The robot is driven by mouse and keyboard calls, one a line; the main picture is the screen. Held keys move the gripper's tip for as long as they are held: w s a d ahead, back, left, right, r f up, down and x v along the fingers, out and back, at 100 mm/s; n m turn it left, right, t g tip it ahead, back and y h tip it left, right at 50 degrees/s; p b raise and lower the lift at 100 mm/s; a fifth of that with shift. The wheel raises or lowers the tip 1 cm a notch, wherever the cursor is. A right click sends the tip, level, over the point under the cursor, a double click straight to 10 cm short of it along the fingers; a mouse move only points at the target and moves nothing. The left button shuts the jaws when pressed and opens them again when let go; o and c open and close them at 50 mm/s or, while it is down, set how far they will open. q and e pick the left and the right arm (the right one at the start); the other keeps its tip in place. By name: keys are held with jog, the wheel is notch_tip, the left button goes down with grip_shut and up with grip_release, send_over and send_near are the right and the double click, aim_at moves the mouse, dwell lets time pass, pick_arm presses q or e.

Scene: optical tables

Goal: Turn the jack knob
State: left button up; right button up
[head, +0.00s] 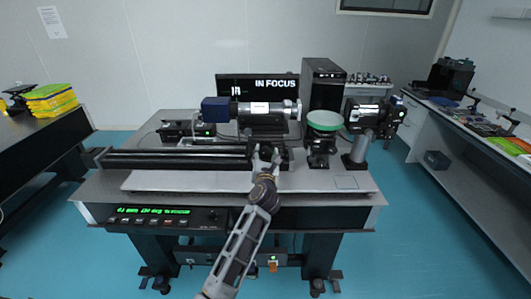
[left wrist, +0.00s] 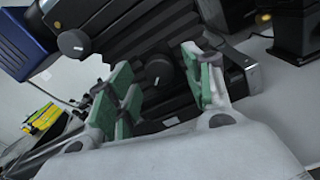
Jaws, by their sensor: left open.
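A dark round knob (left wrist: 159,70) with a pale mark sits on a black stage (left wrist: 135,40) in the left wrist view. I take it for the jack knob. My left gripper (left wrist: 158,84) is open, its green-padded fingers on either side of the knob; I cannot tell whether they touch it. A second dark knob (left wrist: 73,43) lies left of the fingers. In the head view my left gripper (head: 266,153) is at the front of the black mount below the grey cylinder (head: 262,112), and hides the knob. My right gripper is not in view.
A black rail (head: 175,158) runs along the table (head: 215,180) left of my gripper. A green-topped stand (head: 324,122) and a black device (head: 368,112) are to the right. A monitor (head: 275,84) behind reads "IN FOCUS". The table's front right is clear.

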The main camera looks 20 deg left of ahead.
pick_arm(q)
jog(key=shift+x, duration=0.95)
jog(key=c, duration=1)
